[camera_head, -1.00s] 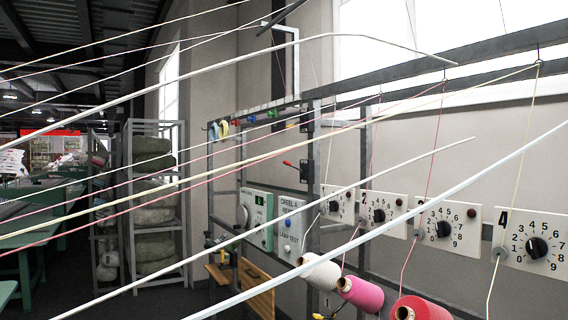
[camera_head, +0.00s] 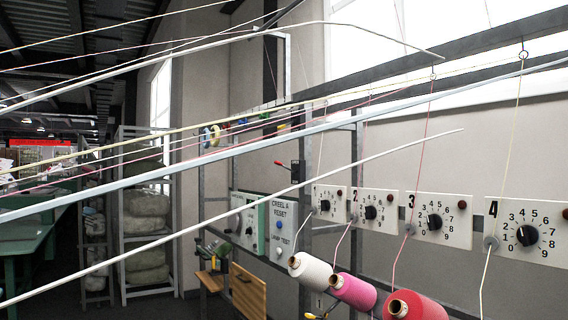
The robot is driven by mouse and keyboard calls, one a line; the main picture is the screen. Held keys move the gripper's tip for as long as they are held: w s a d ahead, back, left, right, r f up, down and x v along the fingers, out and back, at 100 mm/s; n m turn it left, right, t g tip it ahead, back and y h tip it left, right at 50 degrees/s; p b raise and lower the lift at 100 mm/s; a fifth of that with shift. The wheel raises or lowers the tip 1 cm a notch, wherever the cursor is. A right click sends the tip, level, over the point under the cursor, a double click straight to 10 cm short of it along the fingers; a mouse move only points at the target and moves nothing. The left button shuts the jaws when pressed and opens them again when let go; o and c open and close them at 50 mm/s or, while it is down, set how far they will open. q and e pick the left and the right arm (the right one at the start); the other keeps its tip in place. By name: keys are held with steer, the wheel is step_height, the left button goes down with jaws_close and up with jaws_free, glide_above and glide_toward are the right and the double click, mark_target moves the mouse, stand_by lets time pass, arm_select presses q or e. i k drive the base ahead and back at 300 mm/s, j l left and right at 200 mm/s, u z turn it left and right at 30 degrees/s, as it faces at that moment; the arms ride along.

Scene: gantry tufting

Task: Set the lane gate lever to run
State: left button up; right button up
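Neither of my grippers is in view. A small lever with a red handle (camera_head: 281,163) sticks out to the left from a dark box (camera_head: 295,171) on the rack's upright. Lower down, a grey panel with a green side (camera_head: 249,225) carries a dark knob or lever at its left. Its lettering is too small to read, and yarns cross in front of it. I cannot tell which of these is the lane gate lever, nor its setting.
Several numbered dial plates (camera_head: 434,219) run along the rack to the right. White, pink and red yarn cones (camera_head: 415,306) stand below them. Long pale rods and yarns (camera_head: 330,122) cross the foreground. Shelves with wrapped bales (camera_head: 147,215) and a green table (camera_head: 35,222) are at left.

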mark_target(277, 162)
steer(key=i+j+z, duration=0.1)
steer(key=i+j, duration=0.55)
steer(key=i+j+z, duration=0.1)
steer(key=i+j, duration=0.6)
steer(key=i+j+z, duration=0.1)
steer(key=i+j, duration=0.55)
steer(key=j, duration=0.1)
